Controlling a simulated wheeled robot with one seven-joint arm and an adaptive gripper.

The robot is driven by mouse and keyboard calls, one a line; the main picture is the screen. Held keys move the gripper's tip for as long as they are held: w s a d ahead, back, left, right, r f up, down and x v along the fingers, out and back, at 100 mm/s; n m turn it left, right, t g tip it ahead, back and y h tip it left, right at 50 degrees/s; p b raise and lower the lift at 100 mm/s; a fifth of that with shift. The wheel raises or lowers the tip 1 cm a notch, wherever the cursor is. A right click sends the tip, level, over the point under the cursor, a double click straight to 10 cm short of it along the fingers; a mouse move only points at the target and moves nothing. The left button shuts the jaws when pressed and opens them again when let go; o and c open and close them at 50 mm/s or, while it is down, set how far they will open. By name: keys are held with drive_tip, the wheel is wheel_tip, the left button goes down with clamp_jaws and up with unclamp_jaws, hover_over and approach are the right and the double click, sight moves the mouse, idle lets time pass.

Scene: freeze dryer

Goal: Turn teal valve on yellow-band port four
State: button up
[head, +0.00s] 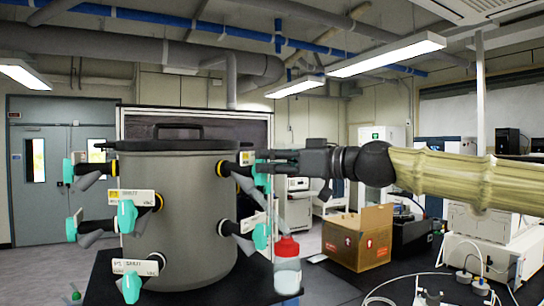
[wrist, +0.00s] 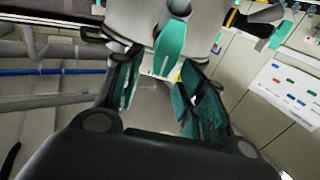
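A grey drum-shaped freeze dryer chamber (head: 185,215) stands on a dark bench, with teal-handled valves around its side. At its upper right, a port with a yellow band (head: 222,168) carries a teal valve handle (head: 262,180). I cannot read which port is number four. My gripper (head: 262,163) is level with this upper right valve, its fingertips at or very near the handle. In the wrist view my gripper (wrist: 160,92) is open, and a teal handle (wrist: 171,48) shows ahead between the fingertips. I see no finger closed on it; contact cannot be told.
Another teal valve (head: 262,236) sits lower right on the chamber, and several more are on its left side. A red-capped bottle (head: 287,268) stands close to the chamber's right. A cardboard box (head: 357,238) and bench equipment stand farther right.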

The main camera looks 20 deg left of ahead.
drive_tip(key=shift+s+a, duration=0.35)
drive_tip(key=shift+a, duration=0.3)
drive_tip(key=shift+w+f, duration=0.15)
drive_tip(key=shift+w, duration=0.2)
drive_tip(key=shift+w+d+f, duration=0.1)
drive_tip(key=shift+w+d, duration=0.05)
drive_tip(key=shift+w, duration=0.15)
drive_tip(key=shift+d, duration=0.15)
drive_tip(key=shift+c, duration=1)
drive_tip(key=shift+s+r, duration=0.25)
drive_tip(key=shift+s, duration=0.2)
clamp_jaws()
drive_tip(key=shift+w+f, duration=0.1)
drive_tip(key=shift+w, duration=0.05)
